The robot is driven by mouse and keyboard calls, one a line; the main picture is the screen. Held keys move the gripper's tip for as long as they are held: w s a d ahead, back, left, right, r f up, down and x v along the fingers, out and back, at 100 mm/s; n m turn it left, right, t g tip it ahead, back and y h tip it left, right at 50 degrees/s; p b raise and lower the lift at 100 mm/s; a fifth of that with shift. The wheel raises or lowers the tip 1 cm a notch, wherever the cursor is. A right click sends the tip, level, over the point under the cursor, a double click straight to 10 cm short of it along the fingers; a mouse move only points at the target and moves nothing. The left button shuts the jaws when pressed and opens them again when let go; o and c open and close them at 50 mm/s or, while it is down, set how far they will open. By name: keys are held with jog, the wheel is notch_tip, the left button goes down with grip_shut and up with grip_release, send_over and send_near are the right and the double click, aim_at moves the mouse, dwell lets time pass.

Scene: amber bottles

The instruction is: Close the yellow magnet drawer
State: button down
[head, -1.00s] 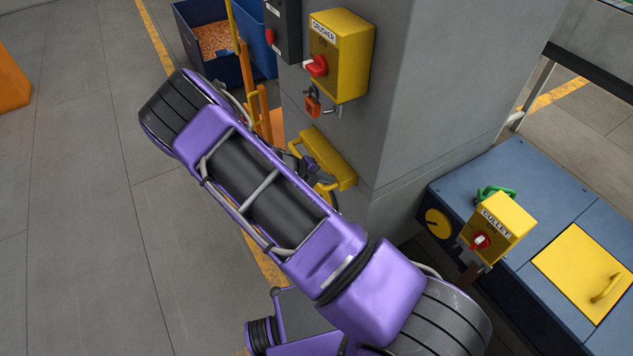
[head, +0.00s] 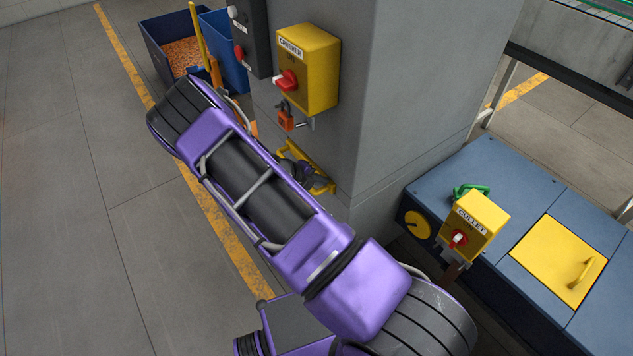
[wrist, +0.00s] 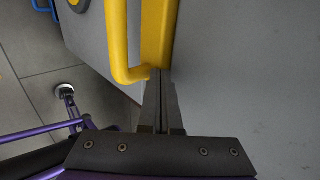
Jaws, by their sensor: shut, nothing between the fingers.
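The yellow magnet drawer (head: 322,187) is low on the side of the grey pillar, and my arm partly covers it in the head view. Its front looks close to the pillar face; I cannot tell whether a gap is left. In the wrist view its yellow front (wrist: 158,35) and its bar handle (wrist: 117,40) fill the upper middle. My gripper (wrist: 163,73) is shut and empty. Its fingertips are at the lower end of the yellow front, just right of the handle's end, and look to be touching it or very near.
The grey pillar (head: 425,90) carries a yellow crusher switch box (head: 309,70) and an orange padlock (head: 286,120) above the drawer. A blue cabinet (head: 480,170) with a yellow cullet box (head: 475,225) stands at right. Open floor (head: 60,200) lies at left.

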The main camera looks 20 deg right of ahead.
jog(key=shift+s+a, duration=0.15)
jog(key=shift+a, duration=0.3)
jog(key=a+f+p+v, duration=0.1)
jog(key=p+v, duration=0.1)
jog(key=v, duration=1)
jog(key=shift+s+a+f, duration=0.2)
jog(key=shift+a, duration=0.1)
